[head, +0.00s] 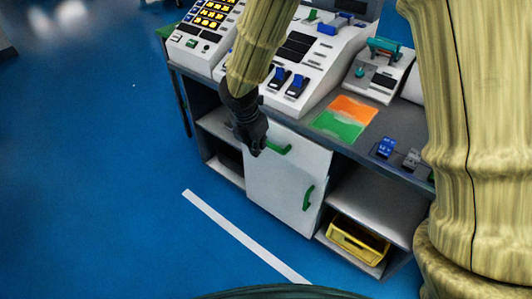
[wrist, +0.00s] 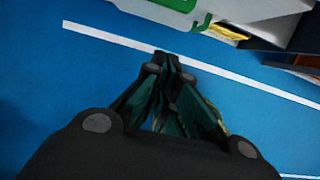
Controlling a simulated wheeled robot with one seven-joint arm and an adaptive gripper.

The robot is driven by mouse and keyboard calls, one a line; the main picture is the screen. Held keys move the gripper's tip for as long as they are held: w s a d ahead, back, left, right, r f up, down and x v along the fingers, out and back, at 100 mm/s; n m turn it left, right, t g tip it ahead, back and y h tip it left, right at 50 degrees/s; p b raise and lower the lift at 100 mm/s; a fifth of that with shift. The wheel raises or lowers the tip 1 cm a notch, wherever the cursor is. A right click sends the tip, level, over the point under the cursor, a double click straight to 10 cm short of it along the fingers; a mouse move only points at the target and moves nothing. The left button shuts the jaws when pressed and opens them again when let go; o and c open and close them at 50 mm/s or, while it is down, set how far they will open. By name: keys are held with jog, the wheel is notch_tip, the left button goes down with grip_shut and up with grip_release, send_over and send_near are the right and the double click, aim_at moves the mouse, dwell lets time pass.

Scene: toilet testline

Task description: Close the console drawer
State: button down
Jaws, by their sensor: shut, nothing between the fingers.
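The console (head: 365,148) stands on the blue floor, with a white front below its worktop. A green horizontal handle (head: 280,149) marks the console drawer high on that front. The seam around the drawer is not clear, and I cannot tell how far out it stands. My gripper (head: 256,152) is black, points down and is shut and empty, just left of the drawer handle in the head view. Whether it touches the drawer is unclear. In the wrist view my gripper (wrist: 166,62) is over the floor, with a white front and green handle at the top edge.
A green vertical handle (head: 308,197) sits on the white cabinet door below. A yellow crate (head: 357,243) is on the lower right shelf. Keypads, switches and an orange-green mat (head: 345,117) cover the worktop. The floor on the left is clear, with a white line (head: 235,232).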

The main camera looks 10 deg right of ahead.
aim_at(278, 148)
jog(key=w+d+f, duration=0.4)
jog(key=d+f, duration=0.1)
jog(key=f, duration=0.3)
jog(key=shift+f+b, duration=0.3)
jog(key=shift+b, duration=0.15)
dwell(0.4)
jog(key=shift+w+d+p, duration=1.15)
jog(key=shift+d+p, duration=0.15)
jog(key=shift+d, duration=0.25)
